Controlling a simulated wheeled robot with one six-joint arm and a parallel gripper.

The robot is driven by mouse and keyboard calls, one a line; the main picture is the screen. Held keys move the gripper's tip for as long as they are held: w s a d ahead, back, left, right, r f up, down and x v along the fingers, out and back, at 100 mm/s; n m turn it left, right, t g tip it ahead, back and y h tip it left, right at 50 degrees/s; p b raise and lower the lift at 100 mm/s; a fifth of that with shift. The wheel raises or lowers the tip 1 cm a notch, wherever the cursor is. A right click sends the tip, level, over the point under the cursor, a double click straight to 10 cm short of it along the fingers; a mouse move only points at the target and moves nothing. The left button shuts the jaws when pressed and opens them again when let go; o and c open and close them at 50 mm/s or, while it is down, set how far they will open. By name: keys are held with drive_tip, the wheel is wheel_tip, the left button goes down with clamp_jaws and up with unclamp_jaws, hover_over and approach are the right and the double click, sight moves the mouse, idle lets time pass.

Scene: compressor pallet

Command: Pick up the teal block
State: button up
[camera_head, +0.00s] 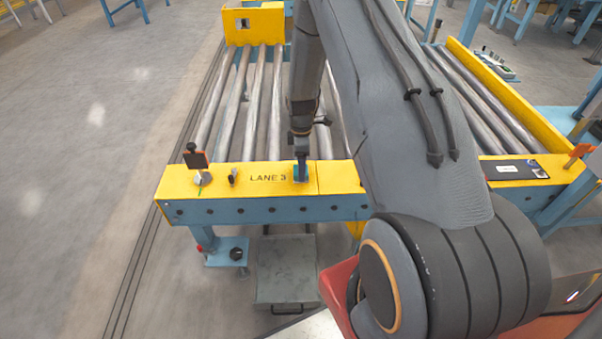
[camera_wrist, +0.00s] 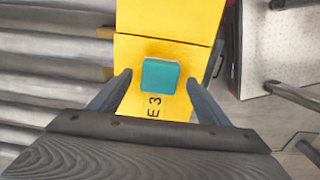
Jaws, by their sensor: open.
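The teal block (camera_wrist: 160,75) sits on the yellow beam (camera_wrist: 172,108) beside the lane lettering. In the wrist view it lies between and a little beyond the two fingertips of my gripper (camera_wrist: 158,82), which are spread apart with a gap on each side. In the head view the block (camera_head: 301,173) is a small teal patch on the beam (camera_head: 222,178), partly hidden by my gripper (camera_head: 301,165) just over it. My gripper is open and holds nothing.
Metal rollers (camera_head: 262,95) run behind the beam. A black plate (camera_head: 515,169) lies on the right beam. A grey case (camera_head: 287,268) is on the floor below.

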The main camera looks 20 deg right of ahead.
drive_tip(key=shift+a+f, duration=0.1)
drive_tip(key=shift+f, duration=1.35)
drive_tip(key=c, duration=1.3)
drive_tip(key=shift+r, duration=0.1)
wheel_tip(320, 180, up, 10)
drive_tip(key=shift+f+b, duration=0.1)
drive_tip(key=shift+b, duration=0.35)
